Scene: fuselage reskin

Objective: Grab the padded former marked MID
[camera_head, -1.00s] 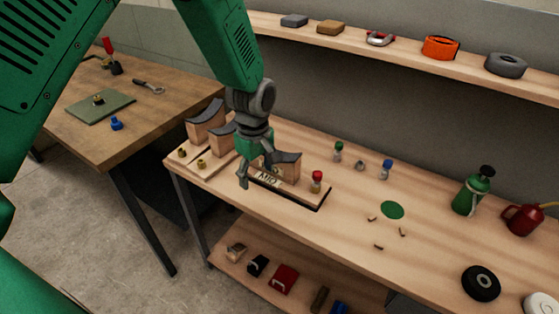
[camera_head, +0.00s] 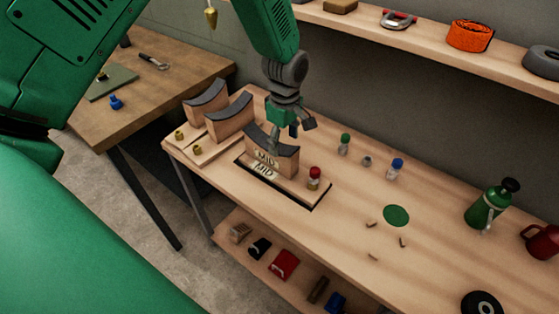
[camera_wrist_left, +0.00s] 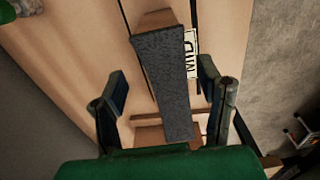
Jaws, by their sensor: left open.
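The padded former marked MID (camera_head: 262,156) is a wooden block with a dark, curved padded top. It stands upright in a dark-edged slot on the workbench, and a second MID label (camera_head: 263,171) lies at its foot. In the left wrist view the former's grey pad (camera_wrist_left: 163,75) runs between the two fingers. My left gripper (camera_head: 291,130) is open over the former, one finger on each side of it. I see no grip on it; whether a finger touches it I cannot tell. My right gripper is not in view.
Two similar padded formers (camera_head: 230,118) stand to the left on the bench (camera_head: 340,220). A red-capped jar (camera_head: 314,178) stands close to the former's right end. A shelf runs above.

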